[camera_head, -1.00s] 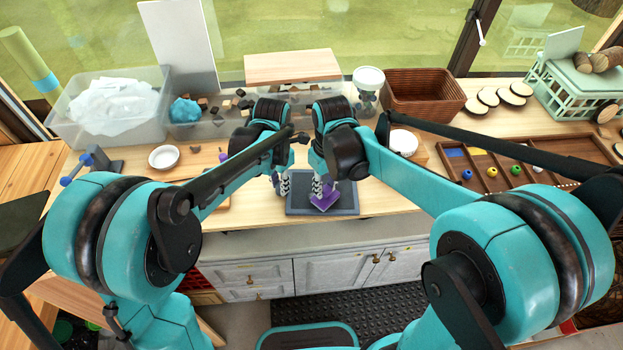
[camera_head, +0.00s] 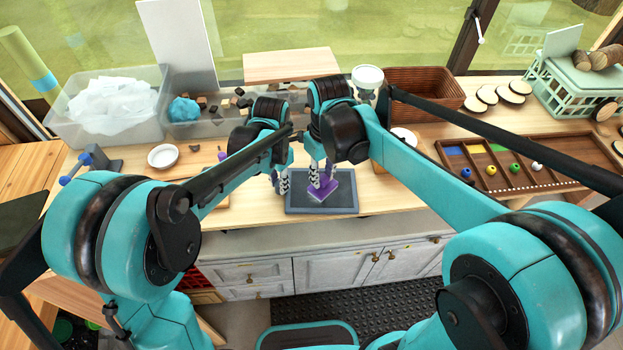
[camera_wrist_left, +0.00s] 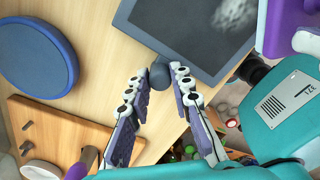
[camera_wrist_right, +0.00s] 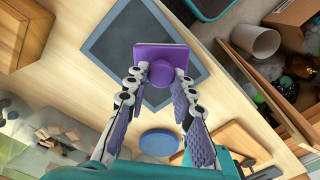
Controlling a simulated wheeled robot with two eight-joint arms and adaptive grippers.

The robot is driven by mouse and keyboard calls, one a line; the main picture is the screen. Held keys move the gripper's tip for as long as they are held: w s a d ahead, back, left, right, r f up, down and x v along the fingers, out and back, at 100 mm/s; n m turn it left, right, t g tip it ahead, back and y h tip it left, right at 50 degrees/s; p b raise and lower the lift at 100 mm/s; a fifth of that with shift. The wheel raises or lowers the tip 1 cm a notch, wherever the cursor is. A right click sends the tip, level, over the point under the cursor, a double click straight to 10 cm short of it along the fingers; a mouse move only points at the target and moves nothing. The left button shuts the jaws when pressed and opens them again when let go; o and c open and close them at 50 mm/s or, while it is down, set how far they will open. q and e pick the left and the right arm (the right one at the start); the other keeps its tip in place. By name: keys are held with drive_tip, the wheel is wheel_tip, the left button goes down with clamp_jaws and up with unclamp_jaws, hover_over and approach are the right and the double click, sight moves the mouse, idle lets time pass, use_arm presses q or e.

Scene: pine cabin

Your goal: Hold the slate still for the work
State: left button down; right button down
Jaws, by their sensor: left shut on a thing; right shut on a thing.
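The slate (camera_head: 298,206), a dark panel with a grey-blue frame, lies flat on the worktop. In the left wrist view the slate (camera_wrist_left: 175,25) bears a pale chalky smudge (camera_wrist_left: 236,14). My left gripper (camera_head: 283,184) is shut on a dark round knob (camera_wrist_left: 159,77) at the slate's edge. The block also shows in the left wrist view (camera_wrist_left: 285,22). I cannot tell whether it touches the slate.
A blue round disc (camera_wrist_left: 35,50) and a wooden board (camera_wrist_left: 60,135) lie left of the slate. Behind stand clear bins (camera_head: 115,120) and a brown basket (camera_head: 425,90). A compartmented wooden tray (camera_head: 530,160) is at right. The worktop's front edge is close to the slate.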

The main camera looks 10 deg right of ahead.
sight(333, 184)
drive_tip(key=shift+r, duration=1.8)
drive_tip(key=shift+f, duration=0.2)
drive_tip(key=shift+f, duration=3.75)
drive_tip(key=shift+s+d+f, duration=0.1)
drive_tip(key=shift+d+f, duration=0.1)
drive_tip(key=shift+d, duration=1.25)
drive_tip(key=shift+a+f, duration=0.1)
drive_tip(key=shift+a, duration=1.25)
drive_tip(key=shift+a+r, duration=0.1)
drive_tip(key=shift+r, duration=4.1)
drive_tip(key=shift+f, duration=0.1)
